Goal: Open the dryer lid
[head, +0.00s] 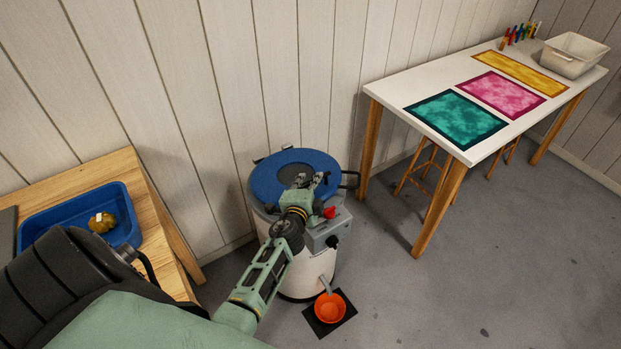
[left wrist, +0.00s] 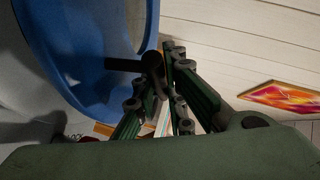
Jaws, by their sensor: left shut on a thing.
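The dryer (head: 311,270) is a white upright drum with a grey control box (head: 328,232) on its front right. Its round blue lid (head: 325,162) has a grey disc in the middle and lies over the drum top in the head view. I cannot tell whether it is raised a little. My left gripper (head: 318,181) reaches over the lid's front right part. In the left wrist view, my left gripper (left wrist: 164,82) is shut on a dark handle (left wrist: 126,65) beside the blue lid (left wrist: 70,62). My right gripper is not in view.
An orange bowl (head: 328,308) stands on a black mat (head: 347,318) at the dryer's foot. A wooden table (head: 150,205) with a blue tray (head: 60,210) is at left. A white worktable (head: 425,100) with coloured cloths stands at right. The plank wall (head: 270,70) is close behind the dryer.

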